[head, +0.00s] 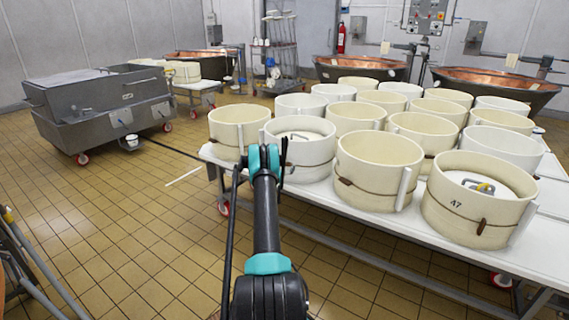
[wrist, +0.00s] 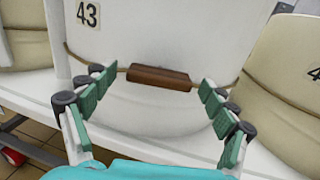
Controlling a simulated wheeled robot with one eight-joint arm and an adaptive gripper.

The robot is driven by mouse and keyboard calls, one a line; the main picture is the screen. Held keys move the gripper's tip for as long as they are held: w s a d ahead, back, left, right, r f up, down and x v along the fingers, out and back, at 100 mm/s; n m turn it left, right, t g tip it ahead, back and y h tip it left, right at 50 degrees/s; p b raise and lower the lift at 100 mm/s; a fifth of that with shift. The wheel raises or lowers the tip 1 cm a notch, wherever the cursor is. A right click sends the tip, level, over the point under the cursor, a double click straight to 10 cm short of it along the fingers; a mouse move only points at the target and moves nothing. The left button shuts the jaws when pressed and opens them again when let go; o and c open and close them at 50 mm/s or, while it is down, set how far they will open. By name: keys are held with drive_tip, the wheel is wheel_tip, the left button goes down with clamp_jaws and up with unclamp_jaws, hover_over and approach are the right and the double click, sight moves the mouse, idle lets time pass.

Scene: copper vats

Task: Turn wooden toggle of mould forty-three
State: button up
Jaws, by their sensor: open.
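The white mould (wrist: 145,45) marked 43 fills the middle of the wrist view. Its brown wooden toggle (wrist: 158,77) lies nearly level across the front, on a cord around the wall. My gripper (wrist: 156,84) is open and empty, with one green-padded finger on each side of the toggle's line. The fingers look apart from the toggle; the exact depth gap is hard to tell.
Cream mould (head: 239,128) stands close on the left, cream mould (head: 378,165) on the right. Mould 47 (head: 460,215) is farther right. Several more crowd the white table (head: 350,245) behind.

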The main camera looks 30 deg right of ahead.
drive_tip(key=shift+w+d, duration=0.3)
drive_tip(key=shift+d, duration=0.1)
drive_tip(key=c, duration=1.2)
drive_tip(key=shift+o, duration=0.2)
